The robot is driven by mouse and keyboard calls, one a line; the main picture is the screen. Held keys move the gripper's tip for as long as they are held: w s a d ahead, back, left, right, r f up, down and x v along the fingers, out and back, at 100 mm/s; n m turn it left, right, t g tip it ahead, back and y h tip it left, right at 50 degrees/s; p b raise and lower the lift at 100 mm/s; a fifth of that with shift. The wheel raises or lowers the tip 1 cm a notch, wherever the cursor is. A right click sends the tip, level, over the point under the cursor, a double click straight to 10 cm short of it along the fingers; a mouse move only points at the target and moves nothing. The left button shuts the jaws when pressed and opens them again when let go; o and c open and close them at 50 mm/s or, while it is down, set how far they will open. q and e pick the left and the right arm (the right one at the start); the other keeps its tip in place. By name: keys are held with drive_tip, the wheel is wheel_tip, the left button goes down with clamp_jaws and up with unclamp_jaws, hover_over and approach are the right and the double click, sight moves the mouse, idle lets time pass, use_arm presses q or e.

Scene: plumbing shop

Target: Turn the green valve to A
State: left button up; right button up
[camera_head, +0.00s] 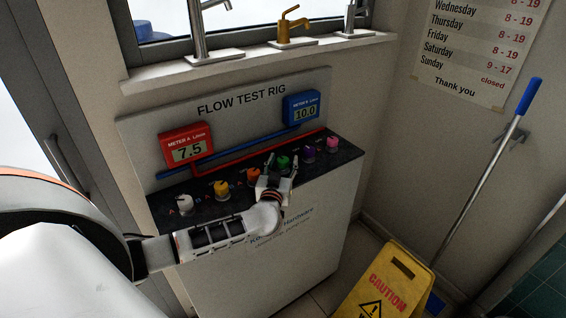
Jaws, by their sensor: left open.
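The green valve (283,161) is a small round knob on the black top of the flow test rig (235,106), in a row of coloured knobs. My left gripper (281,168) is open in front of it, with one finger on each side of the knob. The fingers overlap the knob in the picture, and I cannot tell if they touch it. The valve's pointer and its A mark are too small or hidden to read. My right gripper is not in view.
Orange (253,175) and purple (309,155) knobs flank the green one closely. Yellow (221,188), white (185,203) and pink (332,143) knobs stand further out. Red meter A (187,146) reads 7.5; the blue meter (302,108) reads 10.0. A yellow caution sign (385,285) stands at lower right.

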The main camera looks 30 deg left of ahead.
use_arm(q)
drive_tip(key=c, duration=1.1)
